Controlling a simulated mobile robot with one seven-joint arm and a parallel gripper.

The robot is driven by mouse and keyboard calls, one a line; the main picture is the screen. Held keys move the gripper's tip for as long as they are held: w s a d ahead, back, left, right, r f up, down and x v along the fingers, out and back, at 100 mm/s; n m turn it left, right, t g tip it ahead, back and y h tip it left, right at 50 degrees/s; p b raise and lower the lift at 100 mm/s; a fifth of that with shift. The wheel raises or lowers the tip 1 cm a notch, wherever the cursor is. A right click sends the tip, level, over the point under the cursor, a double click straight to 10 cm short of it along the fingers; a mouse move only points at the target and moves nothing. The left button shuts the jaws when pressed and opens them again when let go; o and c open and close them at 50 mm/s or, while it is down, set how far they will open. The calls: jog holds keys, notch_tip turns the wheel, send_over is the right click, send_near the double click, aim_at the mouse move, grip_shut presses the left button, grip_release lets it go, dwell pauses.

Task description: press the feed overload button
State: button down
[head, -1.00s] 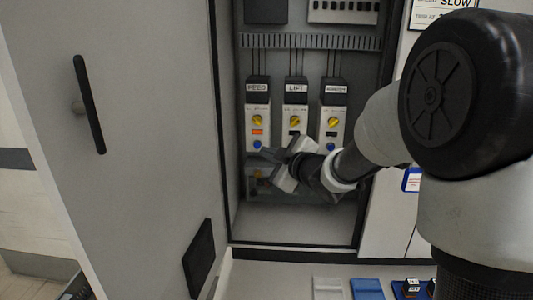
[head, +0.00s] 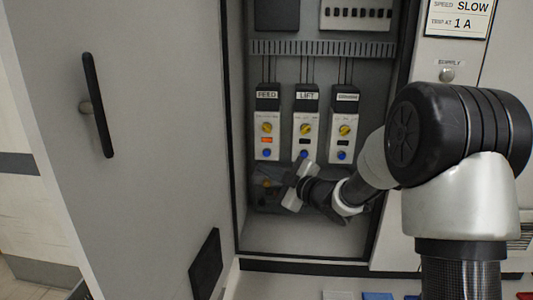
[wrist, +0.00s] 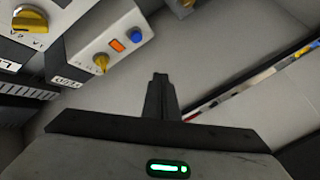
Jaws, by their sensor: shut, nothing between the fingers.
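The feed overload unit (head: 267,117) is the leftmost of three white modules in the open cabinet, labelled FEED. It has a yellow knob (head: 267,128), an orange window (head: 267,140) and a blue button (head: 267,154) at the bottom. In the wrist view the unit appears tilted, with its orange window (wrist: 117,45) and blue button (wrist: 135,34) in clear sight. My gripper (wrist: 160,78) is shut and empty. Its fingertips appear apart from the button. In the head view my gripper (head: 270,178) is below the feed module, its fingers dark and hard to make out.
The LIFT module (head: 305,120) and a third module (head: 344,125) stand to the right, each with a yellow knob and blue button. The open cabinet door (head: 150,170) stands at the left. The cabinet floor (head: 300,238) is clear. A sign (head: 459,17) reads SLOW and 1 A.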

aim_at(266, 153)
jog(key=w+p, duration=0.1)
jog(key=w, duration=0.5)
jog(key=shift+w, duration=0.2)
jog(key=shift+d, duration=0.1)
dwell(1.8)
jog(key=shift+w, duration=0.4)
jog(key=shift+w, duration=0.45)
dwell(0.4)
jog(key=shift+s, duration=0.15)
dwell(0.3)
jog(key=shift+s+b, duration=0.45)
jog(key=shift+s, duration=0.25)
